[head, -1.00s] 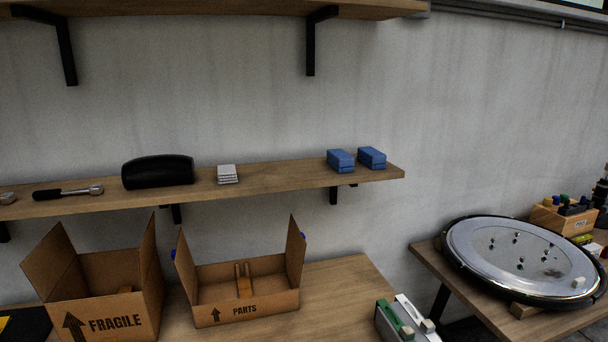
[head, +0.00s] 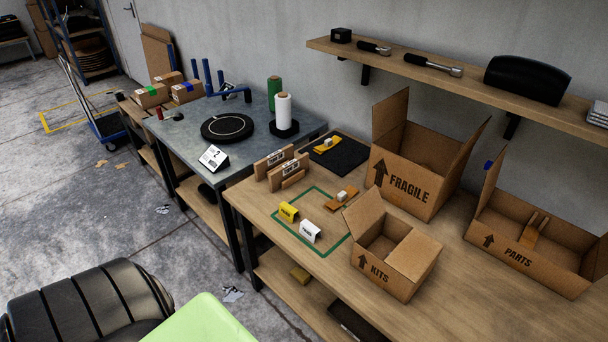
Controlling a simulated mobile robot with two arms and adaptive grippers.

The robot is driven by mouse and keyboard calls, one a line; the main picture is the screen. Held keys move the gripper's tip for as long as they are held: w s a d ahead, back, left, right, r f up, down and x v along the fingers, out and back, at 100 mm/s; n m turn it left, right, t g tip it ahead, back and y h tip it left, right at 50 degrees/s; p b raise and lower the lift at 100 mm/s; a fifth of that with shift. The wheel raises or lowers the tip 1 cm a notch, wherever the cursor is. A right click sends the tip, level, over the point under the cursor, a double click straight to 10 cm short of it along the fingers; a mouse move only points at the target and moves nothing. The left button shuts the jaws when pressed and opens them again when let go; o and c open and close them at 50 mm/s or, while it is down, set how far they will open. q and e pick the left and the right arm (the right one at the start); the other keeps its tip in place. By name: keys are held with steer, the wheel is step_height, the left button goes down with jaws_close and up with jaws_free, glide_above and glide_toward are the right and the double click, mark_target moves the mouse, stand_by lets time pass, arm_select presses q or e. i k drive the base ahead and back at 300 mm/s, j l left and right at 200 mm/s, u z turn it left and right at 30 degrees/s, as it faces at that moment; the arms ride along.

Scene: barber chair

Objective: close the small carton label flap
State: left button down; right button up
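The small carton, marked KITS (head: 388,262), stands on the wooden workbench, in front of the larger FRAGILE carton. It is open at the top, and I can see into its inside. One flap (head: 364,212) stands raised on its left rear side. Another panel (head: 413,255) at its right side slopes and catches the light; I cannot tell exactly how far it is folded. The KITS print with an up arrow is on the front left face. Neither of my grippers is in view.
The open FRAGILE carton (head: 404,190) and the open PARTS carton (head: 513,256) stand behind and to the right. Left of the small carton are a yellow tent card (head: 288,212), a white one (head: 310,231) and wooden pieces. Bare bench (head: 460,303) lies in front right.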

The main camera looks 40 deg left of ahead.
mark_target(360, 215)
steer(key=u, duration=0.9)
steer(key=k, duration=0.05)
